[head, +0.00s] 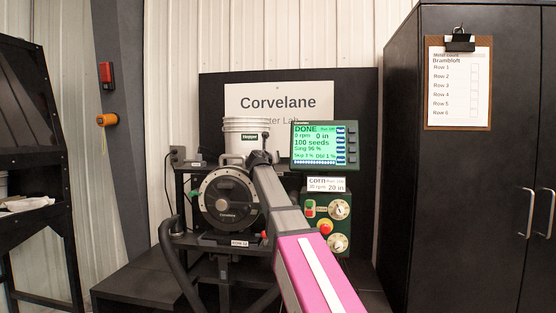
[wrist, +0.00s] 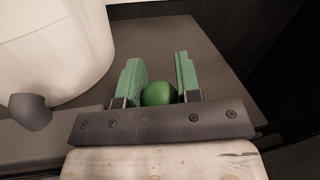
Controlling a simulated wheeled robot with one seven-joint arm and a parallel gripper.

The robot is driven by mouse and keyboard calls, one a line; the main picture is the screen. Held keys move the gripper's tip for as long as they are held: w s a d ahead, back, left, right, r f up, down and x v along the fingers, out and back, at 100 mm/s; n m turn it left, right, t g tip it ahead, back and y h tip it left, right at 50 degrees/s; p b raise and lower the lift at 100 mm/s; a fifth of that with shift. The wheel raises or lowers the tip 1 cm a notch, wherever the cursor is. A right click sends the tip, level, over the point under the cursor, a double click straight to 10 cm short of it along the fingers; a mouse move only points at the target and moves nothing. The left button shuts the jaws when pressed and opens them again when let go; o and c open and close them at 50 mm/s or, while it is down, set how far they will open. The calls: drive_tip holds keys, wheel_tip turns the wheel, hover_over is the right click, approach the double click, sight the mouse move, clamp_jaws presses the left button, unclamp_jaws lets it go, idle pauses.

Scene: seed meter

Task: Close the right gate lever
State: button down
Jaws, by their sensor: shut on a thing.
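In the wrist view, a round green knob (wrist: 159,94) sits between the two green fingers of my gripper (wrist: 158,68), which is shut on it. I take this knob to be the end of the right gate lever; its shaft is hidden. In the head view, my gripper (head: 259,158) is at the seed meter, just right of the white bucket; its fingers and the green knob cannot be made out there. The meter's round disc housing (head: 228,200) stands below and left of my gripper. A dark grey knob (wrist: 28,112) shows left of the fingers in the wrist view.
The white bucket (head: 245,136) stands close on the left and also fills the wrist view's upper left (wrist: 55,50). A green-framed display (head: 325,147) reading DONE and a control box with a red button (head: 325,227) stand to the right. A black cabinet (head: 480,200) is farther right.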

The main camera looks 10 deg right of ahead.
drive_tip(key=c, duration=0.8)
unclamp_jaws()
drive_tip(key=shift+s, duration=0.1)
drive_tip(key=v, duration=1)
drive_tip(key=shift+s+a, duration=0.15)
drive_tip(key=shift+s, duration=0.15)
